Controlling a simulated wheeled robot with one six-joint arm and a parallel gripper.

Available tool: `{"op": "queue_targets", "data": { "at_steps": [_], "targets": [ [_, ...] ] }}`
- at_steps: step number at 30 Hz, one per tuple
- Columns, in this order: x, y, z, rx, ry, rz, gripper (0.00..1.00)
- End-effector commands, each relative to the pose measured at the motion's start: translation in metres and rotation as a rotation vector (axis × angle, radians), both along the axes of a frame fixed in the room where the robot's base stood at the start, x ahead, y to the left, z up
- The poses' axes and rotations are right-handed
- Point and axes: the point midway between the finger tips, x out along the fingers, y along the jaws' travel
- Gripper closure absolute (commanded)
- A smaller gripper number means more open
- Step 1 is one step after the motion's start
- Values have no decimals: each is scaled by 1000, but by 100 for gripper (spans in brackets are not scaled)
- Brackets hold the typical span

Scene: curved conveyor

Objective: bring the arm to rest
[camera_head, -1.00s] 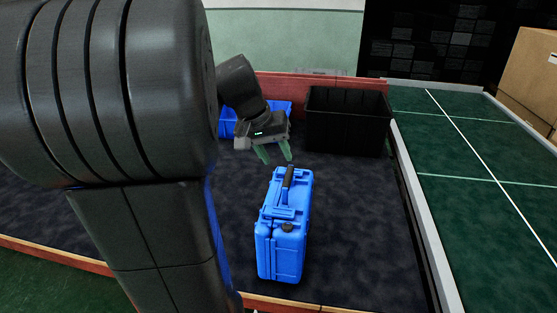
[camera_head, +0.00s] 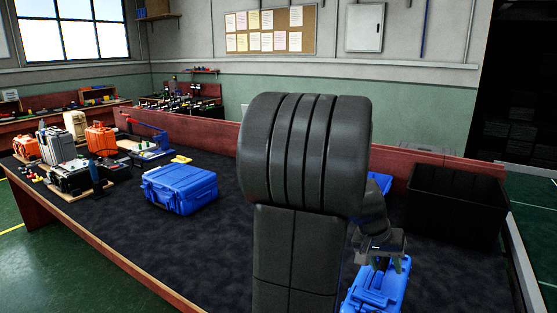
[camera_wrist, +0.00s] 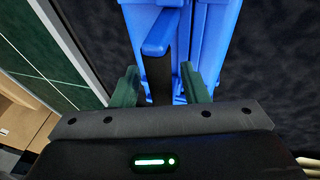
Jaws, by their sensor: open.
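My gripper (camera_head: 382,263) is at the right of the head view, just above or at the top of an upright blue case (camera_head: 377,292). My arm partly hides that area. In the wrist view my gripper (camera_wrist: 158,78) has its two green fingers spread apart. The case (camera_wrist: 205,35) lies beyond them, and its black and blue handle (camera_wrist: 157,72) shows between the fingers. The fingers do not visibly press on the handle. I cannot tell the exact height gap between fingers and handle.
A black bin (camera_head: 455,208) stands at the right of the dark bench top. Another blue case (camera_head: 180,190) lies flat to the left, with orange cases (camera_head: 101,139) and tools beyond it. A blue bin is partly hidden behind my arm.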

Motion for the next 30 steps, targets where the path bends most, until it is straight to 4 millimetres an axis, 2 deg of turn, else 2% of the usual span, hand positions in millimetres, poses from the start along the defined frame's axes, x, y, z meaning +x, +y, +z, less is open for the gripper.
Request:
{"op": "queue_targets", "data": {
  "at_steps": [2, 6, 9, 23, 30],
  "targets": [
    [0, -5, -14, 0, 4, 1, 59],
    [2, -4, 4, -2, -4, -1, 59],
    [1, -4, 10, -1, -1, 0, 59],
    [1, -3, 14, -1, 0, 1, 59],
    [0, 6, 25, 10, -6, 9, 59]
  ]
}}
